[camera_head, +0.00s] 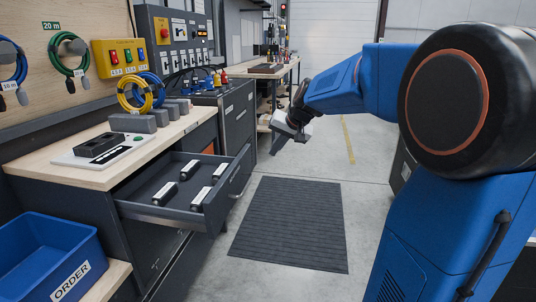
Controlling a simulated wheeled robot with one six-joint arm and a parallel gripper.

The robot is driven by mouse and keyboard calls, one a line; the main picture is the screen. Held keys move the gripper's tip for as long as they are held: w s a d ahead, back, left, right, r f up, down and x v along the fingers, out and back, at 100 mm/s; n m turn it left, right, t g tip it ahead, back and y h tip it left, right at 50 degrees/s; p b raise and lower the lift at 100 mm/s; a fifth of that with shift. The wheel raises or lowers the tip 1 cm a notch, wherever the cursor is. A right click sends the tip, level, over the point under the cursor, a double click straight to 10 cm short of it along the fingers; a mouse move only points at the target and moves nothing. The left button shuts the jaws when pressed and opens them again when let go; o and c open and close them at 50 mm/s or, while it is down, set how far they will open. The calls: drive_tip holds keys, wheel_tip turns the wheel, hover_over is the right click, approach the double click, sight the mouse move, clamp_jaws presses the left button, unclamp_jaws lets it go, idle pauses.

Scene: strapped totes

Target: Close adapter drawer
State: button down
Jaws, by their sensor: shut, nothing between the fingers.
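The adapter drawer (168,212) is a dark grey drawer pulled out from under the wooden workbench at left. Several small black adapters with white labels, such as this adapter (200,197), lie in it. A metal handle (237,184) is on its front panel, at its right side in the picture. My gripper (279,141) hangs over the aisle, beyond the drawer and up to the right of it, apart from it. It is shut and empty. The fingers are small in the picture and point down and to the left.
A blue ORDER bin (47,257) stands at lower left on a low wooden shelf. The workbench top (145,144) bears a black device on a white plate, grey blocks and coiled cables. A dark floor mat (292,225) lies in the clear aisle right of the drawer.

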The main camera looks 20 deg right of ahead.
sight(184, 153)
drive_tip(key=shift+w+a+f, duration=0.75)
drive_tip(key=shift+w+f, duration=0.4)
drive_tip(key=shift+w, duration=0.1)
drive_tip(key=shift+w+a+f, duration=0.8)
drive_tip(key=shift+w+f, duration=0.4)
drive_tip(key=shift+w+a+f, duration=0.75)
drive_tip(key=shift+w+f, duration=0.4)
drive_tip(key=shift+w, duration=0.1)
drive_tip(key=w+a, duration=0.5)
drive_tip(key=a, duration=0.3)
drive_tip(key=w+a, duration=0.6)
drive_tip(key=a, duration=0.2)
drive_tip(key=w+a, duration=0.6)
drive_tip(key=a, duration=0.2)
drive_tip(key=shift+w, duration=0.25)
drive_tip(key=shift+w+a+r, duration=0.1)
drive_tip(key=shift+w+a, duration=0.1)
drive_tip(key=shift+a, duration=0.15)
drive_tip(key=shift+r, duration=0.1)
